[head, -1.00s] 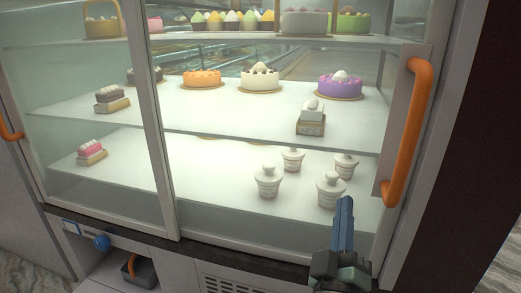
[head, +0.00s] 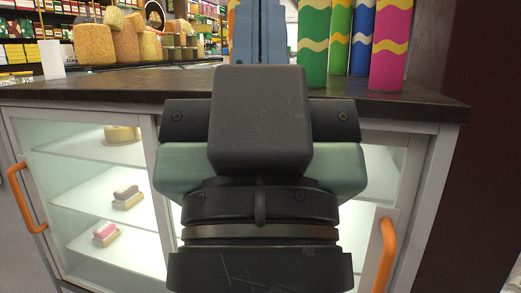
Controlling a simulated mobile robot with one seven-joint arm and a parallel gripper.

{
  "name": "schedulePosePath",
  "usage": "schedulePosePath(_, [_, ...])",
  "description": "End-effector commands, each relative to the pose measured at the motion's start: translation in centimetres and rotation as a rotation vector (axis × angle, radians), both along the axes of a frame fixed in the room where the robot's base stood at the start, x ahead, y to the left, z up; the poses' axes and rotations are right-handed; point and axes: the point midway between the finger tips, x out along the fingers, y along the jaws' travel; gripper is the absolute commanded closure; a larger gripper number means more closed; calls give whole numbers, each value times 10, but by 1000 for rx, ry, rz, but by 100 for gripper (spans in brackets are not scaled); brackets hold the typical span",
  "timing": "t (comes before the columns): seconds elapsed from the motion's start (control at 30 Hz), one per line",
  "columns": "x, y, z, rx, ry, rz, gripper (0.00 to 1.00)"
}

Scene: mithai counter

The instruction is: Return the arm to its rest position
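My gripper (head: 258,38) is large in the middle of the head view, seen from behind with its blue fingers pointing up and away over the counter top. The dark wrist and the pale green gripper body hide the lower part of the fingers and their tips run to the top edge, so I cannot tell whether they are open or shut. I see nothing held in the part that shows. My arm stands upright in front of the display case (head: 148,130).
The dark counter top (head: 130,84) crosses behind my gripper. Tall patterned tubes, such as a pink one (head: 391,45), stand on its right. Yellowish sweets (head: 96,46) are piled at the left. Orange handles jut out at left (head: 27,197) and right (head: 385,252).

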Motion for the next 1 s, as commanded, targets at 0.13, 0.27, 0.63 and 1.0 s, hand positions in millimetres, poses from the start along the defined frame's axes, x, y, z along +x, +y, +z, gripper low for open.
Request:
schedulePosePath(0.13, [0,0,65,-1,1,-1,100])
schedulePosePath(0.27, [1,0,105,-1,1,-1,100])
schedulePosePath(0.63, [1,0,218,-2,1,-1,100])
schedulePosePath(1.0, [1,0,263,-2,1,-1,100])
